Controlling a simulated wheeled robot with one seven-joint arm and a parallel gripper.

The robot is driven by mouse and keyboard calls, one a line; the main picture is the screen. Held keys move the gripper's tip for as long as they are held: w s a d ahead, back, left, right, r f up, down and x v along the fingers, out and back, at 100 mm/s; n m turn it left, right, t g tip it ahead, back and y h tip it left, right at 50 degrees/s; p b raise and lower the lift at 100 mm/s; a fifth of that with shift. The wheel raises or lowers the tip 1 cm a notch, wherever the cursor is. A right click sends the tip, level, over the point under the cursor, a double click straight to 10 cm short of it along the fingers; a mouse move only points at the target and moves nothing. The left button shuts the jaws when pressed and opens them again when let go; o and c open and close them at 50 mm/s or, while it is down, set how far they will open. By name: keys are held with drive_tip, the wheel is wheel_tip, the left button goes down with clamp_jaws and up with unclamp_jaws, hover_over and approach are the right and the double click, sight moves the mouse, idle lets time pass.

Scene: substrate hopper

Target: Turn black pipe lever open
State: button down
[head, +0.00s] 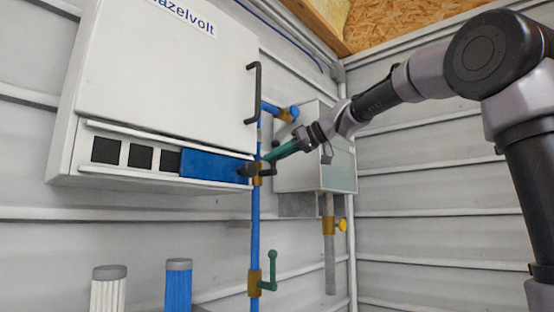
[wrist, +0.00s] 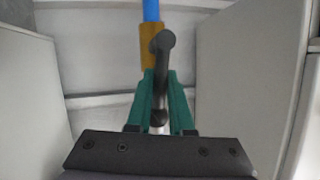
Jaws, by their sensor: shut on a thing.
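The black pipe lever (wrist: 161,60) shows in the wrist view in front of a brass valve body (wrist: 149,50) on a blue pipe (wrist: 151,10). My gripper (wrist: 160,80) has its green fingers on both sides of the lever and is shut on it. In the head view my gripper (head: 272,157) reaches in from the right to the brass valve (head: 257,180) on the vertical blue pipe (head: 255,230). There the fingertips partly hide the lever, and its exact angle is hard to tell.
A white cabinet (head: 170,75) with a black handle (head: 254,95) and a blue slide (head: 212,166) stands left of the pipe. A grey box (head: 315,150) is behind my gripper. A green lever (head: 271,270) sits lower on the pipe, and a yellow knob (head: 341,226) is to the right.

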drive_tip(key=shift+s+a+n+h, duration=0.2)
drive_tip(key=shift+n+h, duration=0.1)
drive_tip(key=shift+n, duration=0.2)
drive_tip(key=shift+f, duration=0.1)
drive_tip(key=c, duration=0.8)
unclamp_jaws()
drive_tip(key=v, duration=1.1)
drive_tip(key=shift+s, duration=0.2)
drive_tip(key=shift+a+f, duration=0.1)
drive_tip(key=s+d+f+m+h, duration=0.3)
drive_tip(key=s+d+f+m, duration=0.2)
drive_tip(key=f, duration=0.5)
drive_tip(key=s+d+f+m+t+h, duration=0.1)
drive_tip(key=s+d+f+m+h, duration=0.2)
drive_tip(key=s+d+f+m, duration=0.3)
drive_tip(key=s+d+f+m+h, duration=0.4)
drive_tip(key=s+d+f, duration=0.3)
drive_tip(key=f, duration=0.9)
drive_tip(key=d+m, duration=0.1)
drive_tip(key=d, duration=0.1)
drive_tip(key=shift+d+m+t, duration=0.3)
drive_tip(key=shift+d+m, duration=0.1)
